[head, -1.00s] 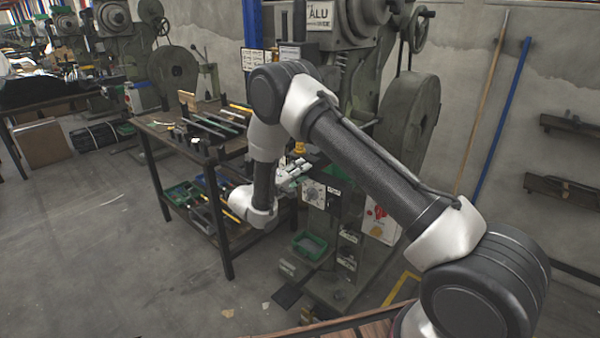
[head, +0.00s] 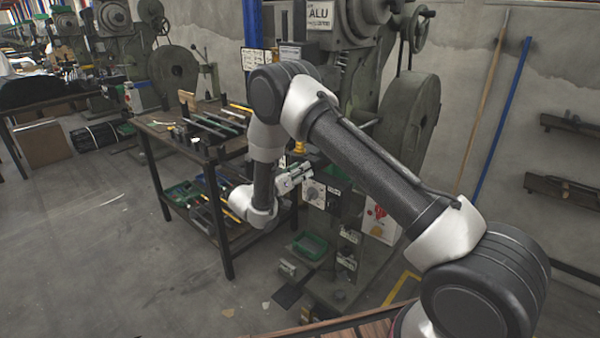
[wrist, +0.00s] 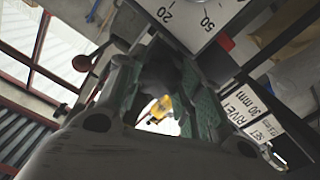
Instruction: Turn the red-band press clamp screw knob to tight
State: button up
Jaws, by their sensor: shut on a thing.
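My gripper (head: 306,172) is at the front of the green-grey press (head: 345,100), just above and left of a white dial plate (head: 315,193). In the wrist view my gripper (wrist: 158,85) has its green-padded fingers closed around a dark part, the clamp screw knob (wrist: 157,72). The fingers hide most of the knob, and its turn position cannot be read. In the head view the knob is hidden by my gripper. A yellow part (wrist: 158,108) shows between the fingers.
The dial plate also fills the top of the wrist view (wrist: 205,18), close to the fingers. A rivet label (wrist: 245,108) is at the right there. A workbench with tools (head: 215,135) stands left of the press. A green bin (head: 310,245) sits low in front.

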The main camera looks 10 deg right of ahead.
jog(key=shift+f+m, duration=0.2)
jog(key=shift+m, duration=0.5)
jog(key=o, duration=1)
jog(key=shift+r, duration=0.1)
jog(key=shift+o, duration=0.2)
jog(key=shift+a, duration=0.1)
jog(key=v, duration=1.2)
